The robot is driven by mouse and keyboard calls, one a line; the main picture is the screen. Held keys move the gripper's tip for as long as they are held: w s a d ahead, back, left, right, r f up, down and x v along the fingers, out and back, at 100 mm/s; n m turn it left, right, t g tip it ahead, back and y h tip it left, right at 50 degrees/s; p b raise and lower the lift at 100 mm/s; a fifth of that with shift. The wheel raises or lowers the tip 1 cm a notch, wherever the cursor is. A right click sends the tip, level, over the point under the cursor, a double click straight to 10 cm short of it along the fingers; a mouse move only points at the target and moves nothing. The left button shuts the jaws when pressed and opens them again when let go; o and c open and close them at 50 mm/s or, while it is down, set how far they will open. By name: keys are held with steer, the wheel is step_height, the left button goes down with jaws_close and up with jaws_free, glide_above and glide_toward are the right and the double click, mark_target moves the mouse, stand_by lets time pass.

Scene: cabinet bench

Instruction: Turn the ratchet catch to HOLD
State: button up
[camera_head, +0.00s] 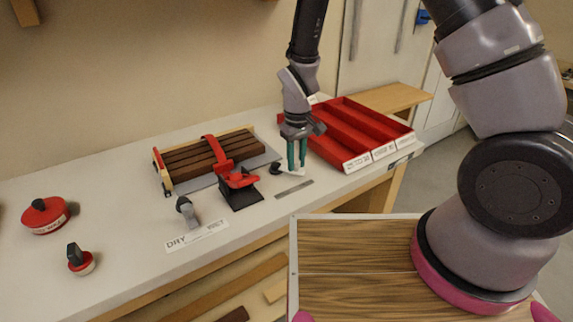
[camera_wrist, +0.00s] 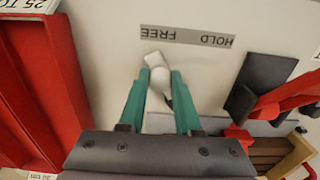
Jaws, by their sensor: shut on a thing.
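The ratchet catch is a small white lever (camera_wrist: 155,61) with a rounded white knob (camera_wrist: 159,80), seen in the wrist view. My gripper (camera_wrist: 160,77) has its two green fingers on either side of the knob, shut on it. The catch's tip points towards the FREE end of the grey HOLD/FREE label strip (camera_wrist: 185,36), which reads upside down there. In the head view, my gripper (camera_head: 297,166) points down at the bench, the white catch (camera_head: 290,172) shows low at its fingertips, and the label strip (camera_head: 294,189) lies in front. The fingers partly hide the catch's base.
A black-based red clamp (camera_head: 238,182) stands left of the gripper, with strapped brown slats (camera_head: 206,158) behind it. A red divided tray (camera_head: 345,157) stands close on the right.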

steer(key=shift+s+a, duration=0.4)
steer(key=shift+s, duration=0.25)
steer(key=shift+s+a, duration=0.6)
steer(key=shift+a, duration=0.05)
